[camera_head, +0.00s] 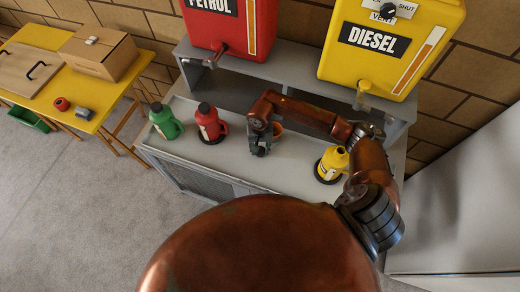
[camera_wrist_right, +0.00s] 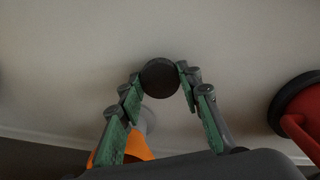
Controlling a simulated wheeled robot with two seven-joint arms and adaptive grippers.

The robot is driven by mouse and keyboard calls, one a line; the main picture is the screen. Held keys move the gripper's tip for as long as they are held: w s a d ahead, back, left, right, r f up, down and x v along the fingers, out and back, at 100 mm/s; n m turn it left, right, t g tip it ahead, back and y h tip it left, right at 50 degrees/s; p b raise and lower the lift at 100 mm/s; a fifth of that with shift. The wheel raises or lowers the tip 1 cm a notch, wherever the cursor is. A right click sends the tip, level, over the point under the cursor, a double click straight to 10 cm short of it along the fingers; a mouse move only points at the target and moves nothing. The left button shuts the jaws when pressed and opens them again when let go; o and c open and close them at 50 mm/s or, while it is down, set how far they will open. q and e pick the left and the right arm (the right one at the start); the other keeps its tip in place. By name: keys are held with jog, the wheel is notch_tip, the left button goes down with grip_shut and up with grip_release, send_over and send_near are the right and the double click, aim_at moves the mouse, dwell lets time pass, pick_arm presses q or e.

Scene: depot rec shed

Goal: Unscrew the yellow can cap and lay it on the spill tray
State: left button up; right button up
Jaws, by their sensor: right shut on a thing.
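The yellow can (camera_head: 333,162) stands upright on a dark round pad at the right of the grey bench top, and no black cap shows on its neck. My right gripper (camera_head: 261,148) is over the middle of the bench, left of the yellow can. In the right wrist view its fingertips are shut on a black round cap (camera_wrist_right: 160,77), seen over the plain pale bench surface. I cannot tell whether the cap touches the surface. No separate spill tray stands out from the bench top (camera_head: 238,172). My left gripper is out of view.
A red can (camera_head: 209,125) and a green can (camera_head: 164,122), both black-capped, stand left of my right gripper. An orange item (camera_head: 278,129) is close behind it. Red petrol (camera_head: 229,25) and yellow diesel (camera_head: 385,50) tanks are at the back. A yellow table (camera_head: 62,86) stands far left.

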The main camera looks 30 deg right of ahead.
aim_at(260, 151)
jog(key=shift+f, duration=0.25)
jog(key=shift+f, duration=0.1)
jog(key=shift+f, duration=0.1)
jog(key=o, duration=1.3)
jog(key=shift+r, duration=0.2)
jog(key=shift+w+r, duration=0.1)
jog(key=shift+r, duration=0.15)
notch_tip(260, 151, up, 12)
jog(key=shift+f+b, duration=0.2)
jog(key=shift+b, duration=0.1)
